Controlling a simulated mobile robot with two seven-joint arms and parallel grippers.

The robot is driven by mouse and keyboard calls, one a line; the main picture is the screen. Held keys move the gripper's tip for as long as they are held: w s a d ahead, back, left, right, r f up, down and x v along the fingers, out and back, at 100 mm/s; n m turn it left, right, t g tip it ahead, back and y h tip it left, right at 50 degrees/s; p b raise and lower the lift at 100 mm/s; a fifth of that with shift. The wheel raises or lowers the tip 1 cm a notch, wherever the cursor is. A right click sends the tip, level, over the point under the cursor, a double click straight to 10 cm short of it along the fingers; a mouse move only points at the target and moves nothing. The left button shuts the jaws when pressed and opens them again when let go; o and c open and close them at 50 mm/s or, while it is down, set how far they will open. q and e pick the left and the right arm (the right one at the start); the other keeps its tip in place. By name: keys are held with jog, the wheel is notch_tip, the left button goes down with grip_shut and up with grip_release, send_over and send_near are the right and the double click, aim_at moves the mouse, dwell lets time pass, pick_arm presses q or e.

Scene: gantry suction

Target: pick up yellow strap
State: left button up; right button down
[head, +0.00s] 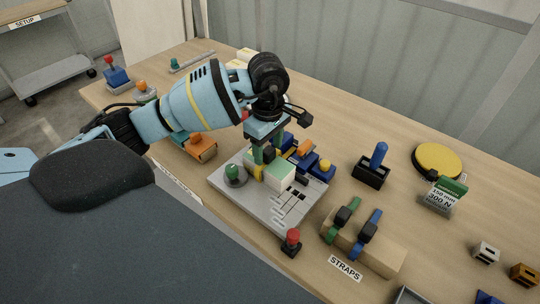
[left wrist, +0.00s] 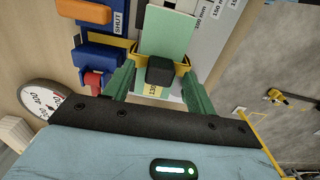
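The yellow strap (head: 258,173) lies around a pale green block (head: 281,178) on a grey fixture plate. In the left wrist view the strap (left wrist: 184,67) shows on both sides of its black buckle (left wrist: 160,70). My left gripper (head: 267,149) is over the strap with its green fingers pointing down. In the left wrist view the fingers (left wrist: 160,88) stand apart on either side of the buckle, with gaps visible, so the gripper is open. The strap's lower part is hidden. My right gripper is not in view.
A wooden stand (head: 385,257) with green and blue straps, a black holder (head: 371,172) and a yellow disc (head: 437,160) are to the right.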

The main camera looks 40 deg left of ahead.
pick_arm(q)
jog(key=c, duration=1)
jog(key=shift+r, duration=0.1)
notch_tip(320, 180, up, 10)
jog(key=shift+f, duration=0.1)
